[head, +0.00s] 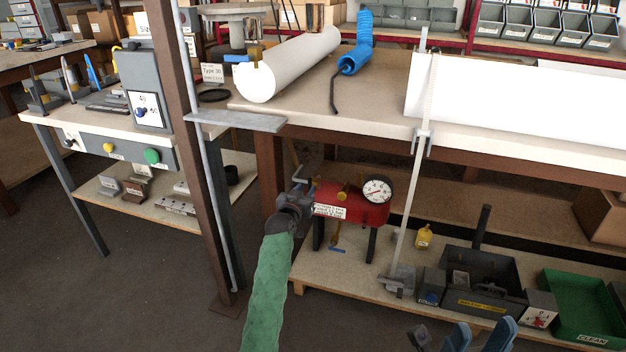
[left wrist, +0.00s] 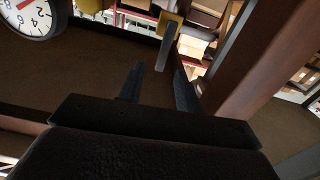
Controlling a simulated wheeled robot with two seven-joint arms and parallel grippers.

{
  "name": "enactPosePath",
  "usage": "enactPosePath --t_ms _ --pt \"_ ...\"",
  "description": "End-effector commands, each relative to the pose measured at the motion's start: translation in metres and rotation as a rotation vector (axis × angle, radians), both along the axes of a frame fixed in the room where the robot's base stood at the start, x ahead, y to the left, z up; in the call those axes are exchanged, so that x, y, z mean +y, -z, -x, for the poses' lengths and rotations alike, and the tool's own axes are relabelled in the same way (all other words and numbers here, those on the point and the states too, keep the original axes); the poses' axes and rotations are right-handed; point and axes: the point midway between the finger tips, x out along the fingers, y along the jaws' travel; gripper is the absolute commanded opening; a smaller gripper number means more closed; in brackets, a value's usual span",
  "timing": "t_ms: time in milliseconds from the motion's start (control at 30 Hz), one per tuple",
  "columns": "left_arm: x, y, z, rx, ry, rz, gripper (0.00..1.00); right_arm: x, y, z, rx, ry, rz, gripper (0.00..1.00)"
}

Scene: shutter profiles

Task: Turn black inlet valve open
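A dark grey valve lever (left wrist: 167,48) on a yellow brass body (left wrist: 172,18) is in the left wrist view, apparently the inlet valve at the unit's left end. My left gripper (left wrist: 158,84) is open, its two fingers apart, with the lever's end just beyond and between the fingertips. In the head view my left gripper (head: 299,193) partly hides that end of the unit. My right gripper (head: 482,332) is open and empty at the bottom edge.
A brown post (head: 181,90) with a grey pipe stands left of my left arm. A white roll (head: 290,65) and blue coiled hose (head: 355,45) lie on the bench. The lower shelf holds a dark toolbox (head: 480,280) and green tray (head: 575,305).

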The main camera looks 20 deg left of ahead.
Motion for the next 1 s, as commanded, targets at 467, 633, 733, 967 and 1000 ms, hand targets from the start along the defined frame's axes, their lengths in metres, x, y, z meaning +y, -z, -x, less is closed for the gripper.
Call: enactPosePath --t_ms 467,633,733,967,1000 --pt "0.001 -0.004 -0.032 -0.025 -0.011 -0.041 0.35 -0.002 0.004 0.010 -0.058 -0.014 -0.028 0.36" --pt "0.000 -0.004 -0.055 -0.025 -0.010 -0.042 0.35 -0.001 0.006 0.009 -0.058 -0.025 -0.033 0.36" --pt "0.000 -0.004 -0.065 -0.024 -0.010 -0.042 0.35 0.000 0.007 0.009 -0.058 -0.030 -0.037 0.36" --pt "-0.001 -0.005 -0.077 -0.025 -0.010 -0.043 0.35 0.000 0.007 0.009 -0.057 -0.036 -0.039 0.36" --pt "-0.001 -0.005 -0.078 -0.024 -0.010 -0.042 0.35 0.000 0.007 0.009 -0.056 -0.036 -0.040 0.36"
